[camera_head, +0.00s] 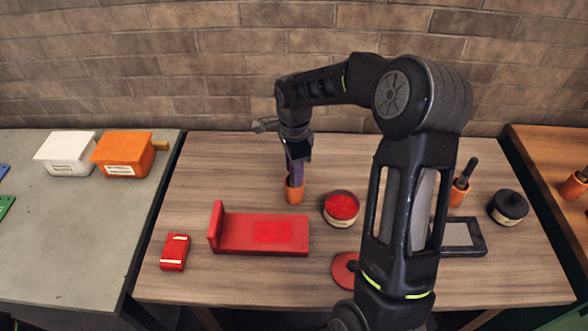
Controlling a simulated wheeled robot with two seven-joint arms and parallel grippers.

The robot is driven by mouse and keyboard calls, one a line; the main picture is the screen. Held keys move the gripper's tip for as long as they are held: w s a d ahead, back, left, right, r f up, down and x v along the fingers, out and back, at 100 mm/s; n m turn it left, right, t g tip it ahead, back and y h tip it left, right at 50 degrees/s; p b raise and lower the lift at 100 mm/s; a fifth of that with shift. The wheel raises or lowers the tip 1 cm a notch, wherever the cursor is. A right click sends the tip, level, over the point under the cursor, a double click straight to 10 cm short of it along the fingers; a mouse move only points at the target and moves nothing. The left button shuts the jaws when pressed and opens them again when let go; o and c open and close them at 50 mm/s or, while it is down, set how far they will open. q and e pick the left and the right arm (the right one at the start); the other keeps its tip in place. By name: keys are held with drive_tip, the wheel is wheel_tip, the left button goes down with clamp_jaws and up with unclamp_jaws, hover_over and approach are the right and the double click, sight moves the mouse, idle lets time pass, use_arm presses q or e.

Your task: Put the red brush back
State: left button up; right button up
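My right gripper (297,168) points down at the mouth of an orange cup (294,194) near the middle back of the table. Its fingertips are at or just above the rim, and I cannot tell whether they are open or shut. No red brush can be made out clearly; the gripper covers the cup's mouth. An open tin of red paint (341,207) stands just right of the cup. A second orange cup (458,198) at the right holds a dark-handled brush (466,172). My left gripper is not in view.
A red stand (262,235) and a small red box (174,252) lie in front and left. A red lid (345,270) lies partly behind my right arm. A black tin (509,207) and dark tray (463,238) are right. The back left of the table is clear.

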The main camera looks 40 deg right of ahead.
wheel_tip(320, 180, up, 12)
drive_tip(key=shift+r+b, duration=0.15)
drive_tip(key=shift+b, duration=0.45)
idle(0.8)
